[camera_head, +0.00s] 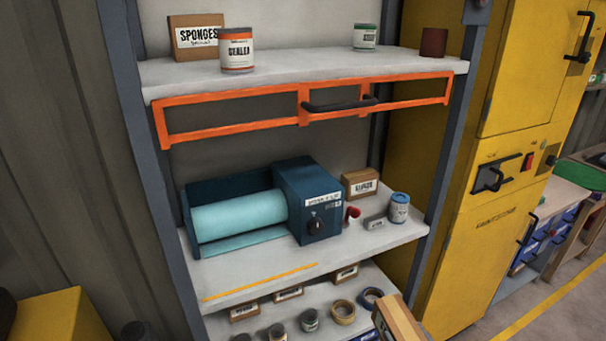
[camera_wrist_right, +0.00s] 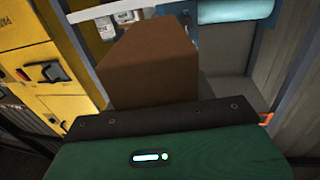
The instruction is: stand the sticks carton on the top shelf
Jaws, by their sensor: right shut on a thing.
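The carton (camera_head: 402,318), plain brown cardboard, is at the bottom edge of the head view, in front of the lower shelf. Its label cannot be read. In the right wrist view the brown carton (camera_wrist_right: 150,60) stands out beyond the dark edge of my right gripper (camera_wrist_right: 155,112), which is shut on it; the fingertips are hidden. The top shelf (camera_head: 300,68) is a pale board, high above the carton. My left gripper is not in view.
On the top shelf stand a sponges box (camera_head: 196,37), a sealer can (camera_head: 237,50), a green-labelled can (camera_head: 365,37) and a dark red cylinder (camera_head: 433,42). Between sealer and green can is free room. An orange frame (camera_head: 304,104) with black handle hangs below the shelf front.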

